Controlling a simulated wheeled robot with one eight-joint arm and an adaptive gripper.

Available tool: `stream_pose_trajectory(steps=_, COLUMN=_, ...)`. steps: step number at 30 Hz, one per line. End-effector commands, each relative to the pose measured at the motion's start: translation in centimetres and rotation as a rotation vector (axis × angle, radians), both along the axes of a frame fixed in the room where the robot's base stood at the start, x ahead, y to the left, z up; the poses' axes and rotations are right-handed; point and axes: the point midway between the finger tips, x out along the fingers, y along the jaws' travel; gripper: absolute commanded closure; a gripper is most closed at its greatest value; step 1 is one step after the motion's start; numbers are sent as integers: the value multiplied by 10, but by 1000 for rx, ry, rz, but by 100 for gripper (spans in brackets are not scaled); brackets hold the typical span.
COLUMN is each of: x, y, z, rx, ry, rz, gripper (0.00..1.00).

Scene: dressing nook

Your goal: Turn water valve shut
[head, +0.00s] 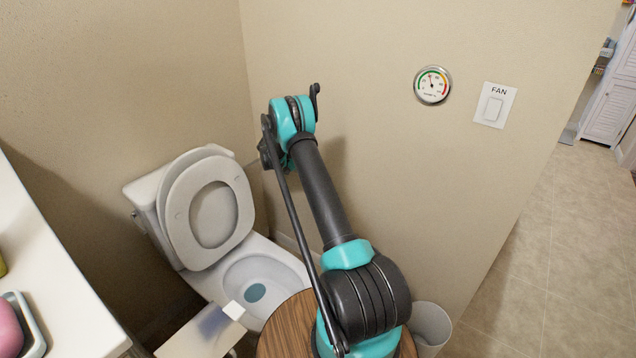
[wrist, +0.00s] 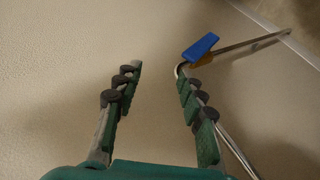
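The water valve shows in the wrist view as a blue handle (wrist: 201,47) on a thin metal pipe (wrist: 240,45). The pipe runs from the upper right, bends at the valve and goes down behind the right finger. My gripper (wrist: 158,75) is open, with a wide empty gap between its two fingers. The blue handle is just beyond and slightly right of the right fingertip; I cannot tell whether they touch. In the head view my arm reaches down toward the wall beside the toilet, and the valve and gripper fingers are hidden there.
A white toilet (head: 258,275) with its lid up stands left of my arm. A white counter (head: 45,265) is at the left edge. A white bin (head: 430,325) stands right of my arm's base. A gauge (head: 432,85) and fan switch (head: 494,105) are on the wall. Floor at right is clear.

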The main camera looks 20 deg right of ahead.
Motion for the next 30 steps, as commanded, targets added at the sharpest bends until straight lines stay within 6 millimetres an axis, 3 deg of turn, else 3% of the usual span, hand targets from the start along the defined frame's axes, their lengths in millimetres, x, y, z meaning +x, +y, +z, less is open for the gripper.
stream_pose_trajectory(steps=6, x=0, y=0, z=0, rx=0, ry=0, rz=0, gripper=62)
stream_pose_trajectory(steps=10, x=-3, y=-6, z=-1, rx=17, ry=-24, rz=-17, gripper=78)
stream_pose_trajectory(steps=16, x=-26, y=-43, z=-11, rx=154, ry=-225, rz=-175, gripper=100)
stream_pose_trajectory(steps=23, x=-66, y=-77, z=-20, rx=385, ry=-610, rz=-603, gripper=100)
stream_pose_trajectory(steps=30, x=-101, y=-86, z=7, rx=606, ry=-971, rz=-1235, gripper=100)
